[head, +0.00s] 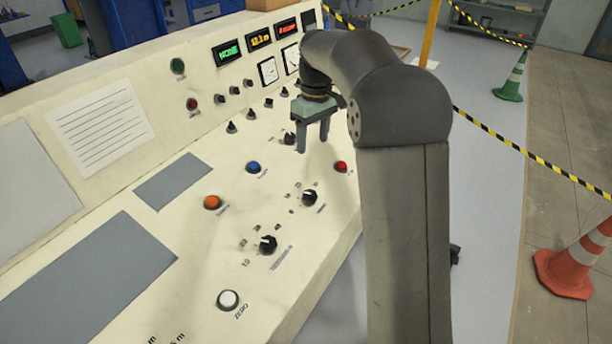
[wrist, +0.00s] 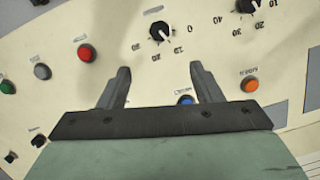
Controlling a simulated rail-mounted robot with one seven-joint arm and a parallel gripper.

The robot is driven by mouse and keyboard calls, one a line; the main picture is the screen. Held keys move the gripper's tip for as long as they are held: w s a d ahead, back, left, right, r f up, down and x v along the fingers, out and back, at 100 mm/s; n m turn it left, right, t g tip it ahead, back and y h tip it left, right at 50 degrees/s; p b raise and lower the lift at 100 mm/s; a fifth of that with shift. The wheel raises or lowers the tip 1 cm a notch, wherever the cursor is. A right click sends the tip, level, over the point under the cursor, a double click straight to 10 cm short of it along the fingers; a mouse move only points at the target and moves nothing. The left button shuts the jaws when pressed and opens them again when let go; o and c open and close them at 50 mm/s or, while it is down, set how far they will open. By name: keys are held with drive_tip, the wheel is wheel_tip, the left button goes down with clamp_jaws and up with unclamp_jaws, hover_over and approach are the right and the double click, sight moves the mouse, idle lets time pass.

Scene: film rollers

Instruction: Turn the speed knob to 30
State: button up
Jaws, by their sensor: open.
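Two black dial knobs with printed number scales stand on the cream panel. One knob (head: 310,198) is in the middle of the head view and also shows at the top of the wrist view (wrist: 160,32). The other knob (head: 268,244) is nearer in the head view and partly cut off at the top of the wrist view (wrist: 245,6). Their name labels are too small to read, so I cannot tell which is the speed knob. My gripper (head: 312,145) is open and empty above the panel; in the wrist view its fingers (wrist: 160,68) point toward the first knob, apart from it.
A red button (head: 341,166), blue button (head: 253,167), orange button (head: 212,202) and white button (head: 228,300) surround the dials. Several small knobs, gauges and lit displays (head: 259,39) lie farther back. A cone (head: 575,262) and striped tape stand right of the panel.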

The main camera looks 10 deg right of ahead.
sight(310, 193)
drive_tip(key=f, duration=1.1)
drive_tip(key=f+p, duration=0.1)
drive_tip(key=f, duration=0.5)
drive_tip(key=shift+s+a+f, duration=0.15)
drive_tip(key=shift+s+a, duration=0.1)
drive_tip(key=shift+a, duration=0.15)
drive_tip(key=c, duration=1)
